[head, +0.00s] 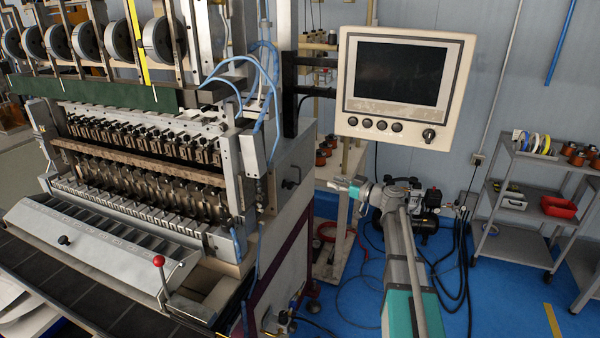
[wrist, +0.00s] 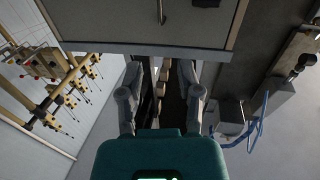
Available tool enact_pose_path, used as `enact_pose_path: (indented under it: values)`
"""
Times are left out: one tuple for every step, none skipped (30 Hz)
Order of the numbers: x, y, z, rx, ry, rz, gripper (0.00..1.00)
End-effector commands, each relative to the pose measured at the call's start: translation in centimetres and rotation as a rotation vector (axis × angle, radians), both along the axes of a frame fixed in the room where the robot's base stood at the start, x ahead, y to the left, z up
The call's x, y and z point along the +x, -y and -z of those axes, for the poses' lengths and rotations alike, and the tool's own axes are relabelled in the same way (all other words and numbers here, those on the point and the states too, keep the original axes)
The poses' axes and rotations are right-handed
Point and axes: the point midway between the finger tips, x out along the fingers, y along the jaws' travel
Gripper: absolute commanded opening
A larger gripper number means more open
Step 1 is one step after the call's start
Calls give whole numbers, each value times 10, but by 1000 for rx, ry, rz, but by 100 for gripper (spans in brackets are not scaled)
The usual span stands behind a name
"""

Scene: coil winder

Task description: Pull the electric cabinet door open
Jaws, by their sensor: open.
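The coil winder's grey electric cabinet (head: 300,155) is on the machine's right side in the head view. A small dark handle (head: 290,184) stands out from its grey side face, and the door looks shut. My gripper (head: 338,186) is open and empty, to the right of the handle and apart from it. In the wrist view, my gripper (wrist: 163,82) has its two fingers spread toward a grey panel that seems to be the cabinet door (wrist: 110,20). A thin dark bar, probably the handle (wrist: 161,12), shows on it near the top edge.
The control screen (head: 400,85) hangs above my gripper. Blue hoses (head: 265,70) run down the machine. A spool rack (wrist: 50,85) shows left in the wrist view. A compressor (head: 425,205) and a shelf trolley (head: 530,200) stand to the right, with blue floor between.

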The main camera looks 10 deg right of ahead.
Motion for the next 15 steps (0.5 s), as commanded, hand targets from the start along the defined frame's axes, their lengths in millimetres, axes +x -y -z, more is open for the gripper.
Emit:
enact_pose_path:
  values:
    - [0, 0, 0, 0, 1, 0, 46]
    - [0, 0, 0, 1, 1, 0, 46]
    - [0, 0, 0, 0, 0, 0, 46]
    - [0, 0, 0, 0, 0, 0, 46]
    - [0, 0, 0, 0, 0, 0, 46]
    - [0, 0, 0, 1, -1, 0, 46]
    - [0, 0, 0, 0, -1, 0, 46]
    - [0, 0, 0, 0, -1, 0, 46]
    - [0, -1, 0, 0, -1, -1, 46]
    - [0, -1, 0, 0, -1, -1, 46]
    - [1, -1, 0, 0, -1, -1, 46]
    - [2, -2, 0, 0, -1, -1, 46]
    - [2, -3, 0, 0, -1, -1, 46]
    - [3, -4, 0, 1, -2, -1, 46]
    - [5, -5, 0, 1, -2, -2, 46]
